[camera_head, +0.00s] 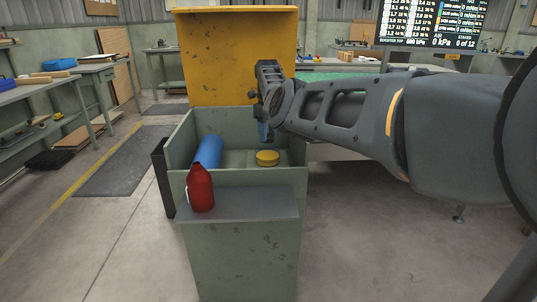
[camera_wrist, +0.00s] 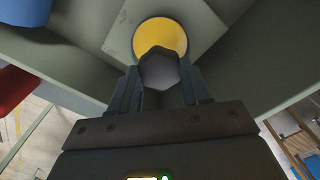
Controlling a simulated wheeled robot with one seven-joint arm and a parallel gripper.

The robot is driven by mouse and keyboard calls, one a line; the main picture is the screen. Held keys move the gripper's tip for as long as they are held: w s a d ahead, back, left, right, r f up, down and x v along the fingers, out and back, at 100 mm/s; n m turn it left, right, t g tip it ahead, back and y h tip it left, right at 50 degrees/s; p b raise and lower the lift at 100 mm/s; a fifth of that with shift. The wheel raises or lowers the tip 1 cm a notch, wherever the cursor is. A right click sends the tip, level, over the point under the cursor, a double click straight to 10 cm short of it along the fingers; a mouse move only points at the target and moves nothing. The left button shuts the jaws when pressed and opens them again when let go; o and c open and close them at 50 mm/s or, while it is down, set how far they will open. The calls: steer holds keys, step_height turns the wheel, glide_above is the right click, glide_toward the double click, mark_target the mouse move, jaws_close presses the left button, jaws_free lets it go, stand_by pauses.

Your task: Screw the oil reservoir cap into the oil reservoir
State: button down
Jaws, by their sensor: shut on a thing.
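My gripper (camera_head: 265,132) points down into the open green box. In the wrist view my gripper (camera_wrist: 160,88) is shut on a grey hexagonal piece (camera_wrist: 158,72), which seems to be the oil reservoir cap. A round yellow piece (camera_head: 268,158), which may be the oil reservoir's top, sits in the box below my gripper. In the wrist view the yellow piece (camera_wrist: 160,32) lies beyond the cap, which overlaps its lower edge in the picture. The cap looks apart from it; the exact gap cannot be told. The cap is hard to make out in the head view.
A blue cylinder (camera_head: 208,151) leans inside the green box (camera_head: 240,178), left of the yellow piece. A red bottle (camera_head: 200,188) stands on the front ledge (camera_head: 245,205). A tall yellow panel (camera_head: 236,60) rises behind. The box walls surround the work spot.

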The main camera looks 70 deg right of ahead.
mark_target(268, 135)
steer(key=c, duration=0.7)
jaws_free()
steer(key=shift+o, duration=0.2)
step_height(268, 135, up, 7)
steer(key=p, duration=0.5)
steer(key=shift+p, duration=0.3)
